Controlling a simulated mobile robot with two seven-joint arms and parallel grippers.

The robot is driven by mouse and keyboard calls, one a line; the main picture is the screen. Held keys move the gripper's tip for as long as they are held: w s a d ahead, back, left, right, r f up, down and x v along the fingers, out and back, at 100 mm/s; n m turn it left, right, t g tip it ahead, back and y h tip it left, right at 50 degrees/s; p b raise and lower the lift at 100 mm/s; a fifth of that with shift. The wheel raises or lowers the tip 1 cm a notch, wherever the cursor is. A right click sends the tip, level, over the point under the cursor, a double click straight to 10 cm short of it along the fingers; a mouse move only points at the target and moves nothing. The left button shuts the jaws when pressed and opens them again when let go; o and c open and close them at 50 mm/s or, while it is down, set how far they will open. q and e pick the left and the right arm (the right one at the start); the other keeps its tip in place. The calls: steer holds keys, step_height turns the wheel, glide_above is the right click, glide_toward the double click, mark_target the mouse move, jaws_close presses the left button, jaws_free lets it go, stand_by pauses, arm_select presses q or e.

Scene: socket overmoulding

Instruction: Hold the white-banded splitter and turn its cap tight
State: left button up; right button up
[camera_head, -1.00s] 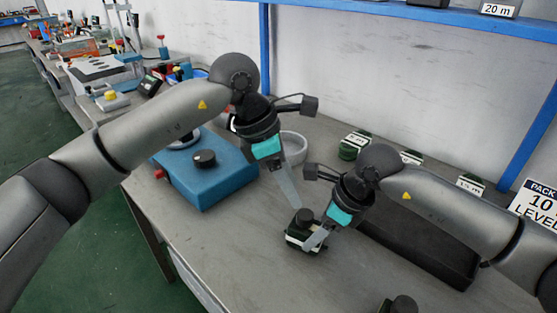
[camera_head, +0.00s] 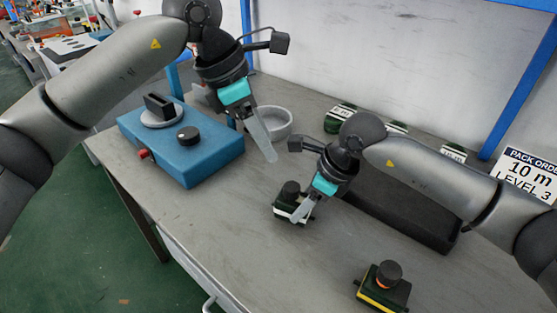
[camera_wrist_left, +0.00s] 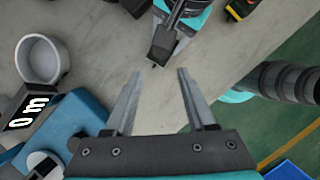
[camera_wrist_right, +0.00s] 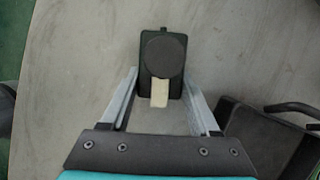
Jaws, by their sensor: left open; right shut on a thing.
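The white-banded splitter (camera_head: 278,211) stands on the grey bench, a dark box with a white band. Its round black cap (camera_head: 291,188) sits on top; it also shows in the right wrist view (camera_wrist_right: 162,55), above the white band (camera_wrist_right: 159,93). I cannot tell how tight the cap is. My right gripper (camera_head: 300,214) is shut on the splitter's body. My left gripper (camera_head: 270,157) is open and empty, above and behind the cap and apart from it. In the left wrist view its fingers (camera_wrist_left: 157,72) are spread over bare bench.
A yellow-banded splitter (camera_head: 375,296) with a black cap stands near the front right. A blue machine (camera_head: 200,165) stands at left, with a grey bowl (camera_head: 270,125) beside it.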

mark_target(291, 187)
arm_select(q)
steer(key=d+f+n, duration=0.1)
steer(key=f, duration=0.3)
steer(key=d+f+n+t, duration=0.1)
steer(key=d+f+n, duration=0.1)
steer(key=f, duration=0.2)
steer(key=w+d+f+n, duration=0.1)
steer(key=f, duration=0.3)
steer(key=shift+d+t+y, duration=0.3)
steer(key=shift+t+y, duration=0.1)
steer(key=shift+r, duration=0.1)
jaws_close()
